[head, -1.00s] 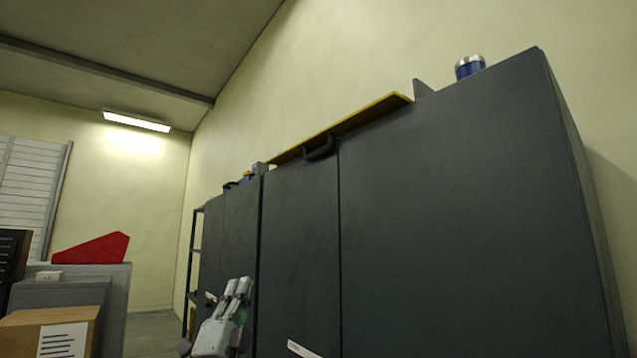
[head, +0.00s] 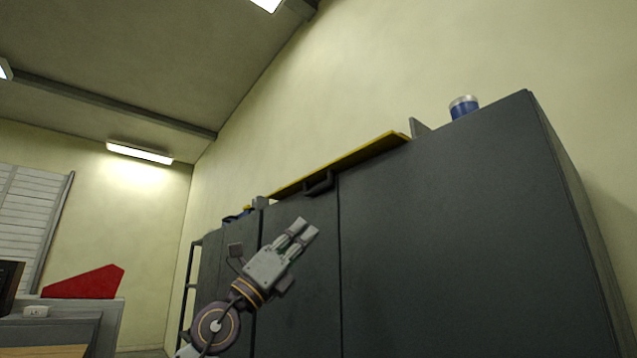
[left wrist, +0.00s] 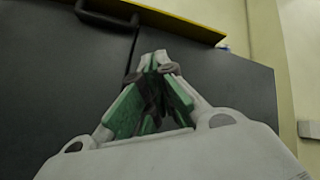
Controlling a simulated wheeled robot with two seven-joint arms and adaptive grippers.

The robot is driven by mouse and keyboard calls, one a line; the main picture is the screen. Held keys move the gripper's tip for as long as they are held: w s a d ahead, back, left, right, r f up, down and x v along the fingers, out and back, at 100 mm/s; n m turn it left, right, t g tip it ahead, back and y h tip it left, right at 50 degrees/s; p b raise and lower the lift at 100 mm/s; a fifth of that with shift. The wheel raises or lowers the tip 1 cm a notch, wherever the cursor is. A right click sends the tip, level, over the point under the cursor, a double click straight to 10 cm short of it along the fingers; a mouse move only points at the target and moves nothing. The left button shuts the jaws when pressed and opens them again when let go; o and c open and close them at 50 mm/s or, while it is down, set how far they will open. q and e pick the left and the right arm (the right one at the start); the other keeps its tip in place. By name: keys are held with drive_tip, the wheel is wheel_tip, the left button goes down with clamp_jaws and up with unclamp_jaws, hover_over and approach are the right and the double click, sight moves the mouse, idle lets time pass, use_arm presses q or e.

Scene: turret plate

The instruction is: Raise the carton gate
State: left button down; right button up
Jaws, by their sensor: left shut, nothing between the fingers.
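A yellow-edged panel (head: 350,163) lies along the top of the dark grey cabinet front, with a dark handle (head: 319,184) below its edge; I take this for the carton gate. My left gripper (head: 304,229) is shut and empty, pointing up and right, below the handle in the picture and apart from it. My right gripper is not in view.
The tall dark cabinet (head: 450,240) fills the right side. A blue can (head: 463,107) stands on its top. A red wedge-shaped thing (head: 85,283) is at the far left. Open air lies between the gripper and the handle.

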use_arm(q)
drive_tip(key=s+d+r+m+y, duration=0.2)
drive_tip(key=d+r+m+y, duration=0.1)
drive_tip(key=r, duration=0.7)
drive_tip(key=shift+d+r+m+y, duration=0.15)
drive_tip(key=shift+r+m+y, duration=0.25)
drive_tip(key=shift+m+y, duration=0.45)
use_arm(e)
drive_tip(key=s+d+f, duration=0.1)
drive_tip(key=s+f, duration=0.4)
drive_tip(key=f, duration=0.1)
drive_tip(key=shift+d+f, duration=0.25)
use_arm(q)
drive_tip(key=shift+w+d, duration=0.1)
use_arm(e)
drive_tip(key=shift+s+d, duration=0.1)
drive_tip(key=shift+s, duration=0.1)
use_arm(q)
drive_tip(key=shift+p+x, duration=0.8)
drive_tip(key=shift+p, duration=0.05)
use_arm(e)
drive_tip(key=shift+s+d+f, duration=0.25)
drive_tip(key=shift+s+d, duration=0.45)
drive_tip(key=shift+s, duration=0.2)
